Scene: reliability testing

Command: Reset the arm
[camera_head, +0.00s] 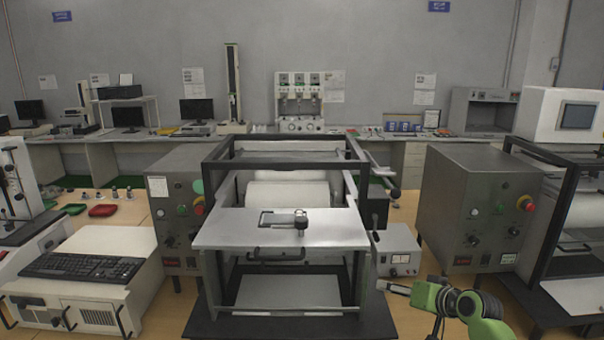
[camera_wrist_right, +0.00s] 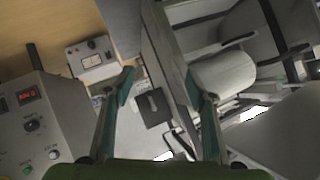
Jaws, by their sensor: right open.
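My right arm (camera_head: 470,303), green and black, is at the lower right of the head view, in front of the bench and to the right of the central roller machine (camera_head: 282,231). In the right wrist view my right gripper (camera_wrist_right: 160,87) has its two fingers spread apart with nothing between them. My left arm and gripper are not in the head view.
A small meter box (camera_head: 398,251) stands close beside the machine; it also shows in the wrist view (camera_wrist_right: 91,57). A large grey control box (camera_head: 470,205) stands right of it. A keyboard (camera_head: 80,267) lies on a white unit at left.

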